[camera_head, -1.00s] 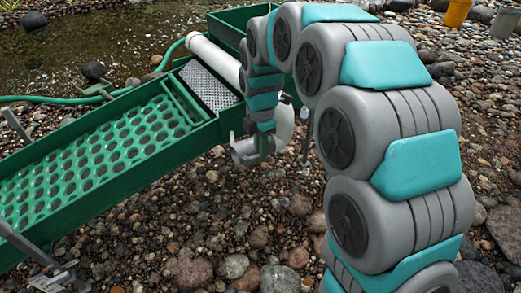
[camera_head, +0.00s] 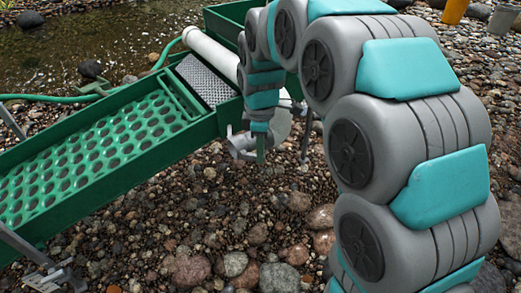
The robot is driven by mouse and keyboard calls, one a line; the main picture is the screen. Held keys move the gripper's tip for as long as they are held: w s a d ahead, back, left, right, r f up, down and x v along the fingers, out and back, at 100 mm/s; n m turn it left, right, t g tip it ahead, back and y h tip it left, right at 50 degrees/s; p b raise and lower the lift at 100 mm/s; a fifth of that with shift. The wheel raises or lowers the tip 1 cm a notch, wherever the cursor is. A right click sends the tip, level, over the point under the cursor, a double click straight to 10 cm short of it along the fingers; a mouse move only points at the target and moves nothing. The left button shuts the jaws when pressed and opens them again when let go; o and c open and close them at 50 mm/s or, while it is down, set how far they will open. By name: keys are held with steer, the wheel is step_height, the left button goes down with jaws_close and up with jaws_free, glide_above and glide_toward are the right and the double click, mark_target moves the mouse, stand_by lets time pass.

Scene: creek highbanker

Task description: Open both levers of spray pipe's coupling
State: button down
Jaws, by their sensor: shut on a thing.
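The white spray pipe (camera_head: 212,54) lies across the head of the green sluice box. The grey metal coupling (camera_head: 240,146) is at its near end, beside the box's right wall. My gripper (camera_head: 260,153) points down at the coupling, its fingers touching its right side. It is shut on what seems to be one of the coupling's levers, largely covered by the fingers. The other lever cannot be made out. A pale grey rounded part (camera_head: 281,124) shows just behind my gripper, partly covered by my arm.
The green sluice box (camera_head: 150,200) with its perforated tray (camera_head: 95,155) fills the left. A green hose (camera_head: 60,97) runs behind it. Wet stones cover the ground; a yellow bucket (camera_head: 454,11) and a grey bucket (camera_head: 503,19) stand far back right. My arm hides much of the right.

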steer(key=shift+s+a+m+b, duration=0.2)
steer(key=shift+s+m, duration=0.15)
steer(key=shift+m, duration=0.5)
steer(key=shift+s+a+m+b, duration=0.15)
steer(key=shift+s+m, duration=0.2)
steer(key=shift+m, duration=0.5)
steer(key=shift+d, duration=0.1)
steer(key=c, duration=1.2)
jaws_free()
steer(key=shift+o, duration=0.2)
step_height(320, 180, up, 8)
